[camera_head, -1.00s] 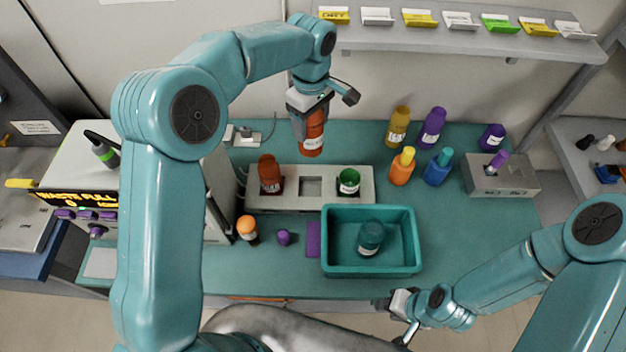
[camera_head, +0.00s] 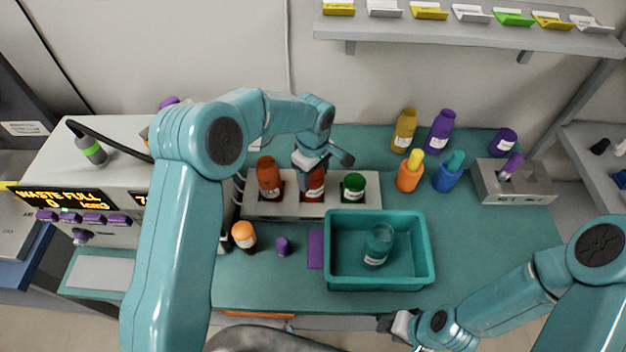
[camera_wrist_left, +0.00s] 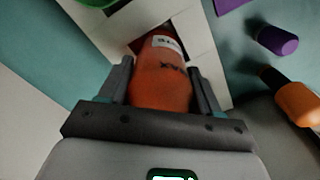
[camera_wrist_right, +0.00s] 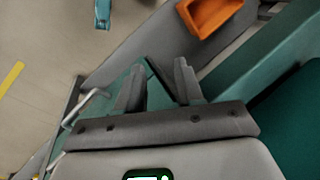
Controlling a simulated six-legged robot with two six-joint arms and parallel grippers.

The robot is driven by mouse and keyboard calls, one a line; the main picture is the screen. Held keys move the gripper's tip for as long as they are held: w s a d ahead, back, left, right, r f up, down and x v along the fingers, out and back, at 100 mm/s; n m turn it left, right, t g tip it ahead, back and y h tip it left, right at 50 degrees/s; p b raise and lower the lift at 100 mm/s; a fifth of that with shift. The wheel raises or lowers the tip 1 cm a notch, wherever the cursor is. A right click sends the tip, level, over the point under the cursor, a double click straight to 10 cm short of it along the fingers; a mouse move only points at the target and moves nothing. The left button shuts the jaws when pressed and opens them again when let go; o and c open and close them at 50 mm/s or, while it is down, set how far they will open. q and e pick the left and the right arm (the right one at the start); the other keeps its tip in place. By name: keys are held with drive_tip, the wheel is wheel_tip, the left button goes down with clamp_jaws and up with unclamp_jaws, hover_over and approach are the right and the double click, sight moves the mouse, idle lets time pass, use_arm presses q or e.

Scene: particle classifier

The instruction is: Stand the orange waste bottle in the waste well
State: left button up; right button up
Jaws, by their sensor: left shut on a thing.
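The orange-red waste bottle (camera_head: 316,184) is upright or nearly so in my left gripper (camera_head: 312,172), at the middle well of the pale rack (camera_head: 335,206). The left wrist view shows the bottle (camera_wrist_left: 162,85) between both fingers, its far end at the square opening (camera_wrist_left: 150,38). How deep it sits in the well is hidden. A similar red-orange bottle (camera_head: 268,180) stands in the rack's left well and a green one (camera_head: 353,187) in its right well. My right gripper (camera_wrist_right: 158,82) is open and empty at the table's front edge.
A teal bin (camera_head: 428,270) holding a teal bottle (camera_head: 379,245) stands in front of the rack. An orange bottle (camera_head: 244,236) and a purple cap (camera_head: 282,246) stand front left. The machine (camera_head: 110,175) reading "WASTE FULL" is at left. Several coloured bottles stand back right.

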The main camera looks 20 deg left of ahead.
use_arm(q)
drive_tip(key=shift+f, duration=0.35)
drive_tip(key=shift+s+a+r, duration=0.1)
drive_tip(key=shift+a+r, duration=0.05)
drive_tip(key=shift+f, duration=0.25)
drive_tip(key=o, duration=1.1)
drive_tip(key=shift+r, duration=0.1)
drive_tip(key=shift+r, duration=0.15)
wheel_tip(320, 180, up, 12)
drive_tip(key=p, duration=0.6)
drive_tip(key=shift+p, duration=0.35)
